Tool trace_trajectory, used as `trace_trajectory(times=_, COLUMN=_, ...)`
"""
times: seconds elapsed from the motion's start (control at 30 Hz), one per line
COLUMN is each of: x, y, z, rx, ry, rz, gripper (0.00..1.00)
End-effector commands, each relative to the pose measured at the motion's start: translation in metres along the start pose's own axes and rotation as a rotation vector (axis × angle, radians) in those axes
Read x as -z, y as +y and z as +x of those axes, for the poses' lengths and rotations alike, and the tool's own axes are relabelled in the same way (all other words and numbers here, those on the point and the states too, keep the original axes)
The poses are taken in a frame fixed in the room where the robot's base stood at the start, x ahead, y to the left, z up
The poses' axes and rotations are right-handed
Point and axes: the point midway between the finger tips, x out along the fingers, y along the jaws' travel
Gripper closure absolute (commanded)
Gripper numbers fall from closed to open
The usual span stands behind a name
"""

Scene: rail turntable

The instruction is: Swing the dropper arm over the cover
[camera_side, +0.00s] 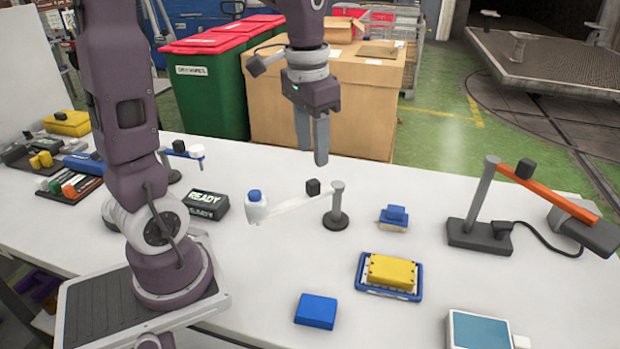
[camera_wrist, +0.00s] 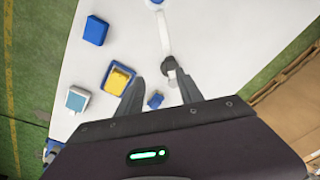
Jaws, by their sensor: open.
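The white dropper arm (camera_side: 298,203) reaches left from a dark-based grey post (camera_side: 338,205), with a black knob (camera_side: 313,187) on top and a white blue-capped bottle (camera_side: 257,207) at its free end. The arm also shows at the top of the wrist view (camera_wrist: 163,38). What looks like the cover, a yellow plate with dark screws (camera_side: 392,271), lies in a blue tray right of and nearer than the post; the bottle is well away from it. My gripper (camera_side: 313,162) is open and empty, pointing down above and behind the dropper arm. It touches nothing.
A blue block (camera_side: 316,311) lies in front. An orange-armed stand (camera_side: 545,185) is at right, a teal-topped box (camera_side: 482,330) at front right.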

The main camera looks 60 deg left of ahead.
Motion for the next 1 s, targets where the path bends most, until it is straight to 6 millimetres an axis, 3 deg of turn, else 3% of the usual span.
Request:
trace_trajectory(times=0.13, x=0.016, y=-0.023, z=0.024, rx=-0.020, ry=-0.070, rz=-0.005, gripper=0.56)
trace_trajectory(times=0.5, x=0.012, y=-0.023, z=0.086, rx=-0.023, ry=-0.077, rz=-0.004, gripper=0.56)
trace_trajectory(times=0.83, x=0.012, y=-0.023, z=0.095, rx=-0.021, ry=-0.073, rz=-0.004, gripper=0.56)
trace_trajectory(times=1.0, x=0.012, y=-0.023, z=0.095, rx=-0.021, ry=-0.073, rz=-0.004, gripper=0.88)
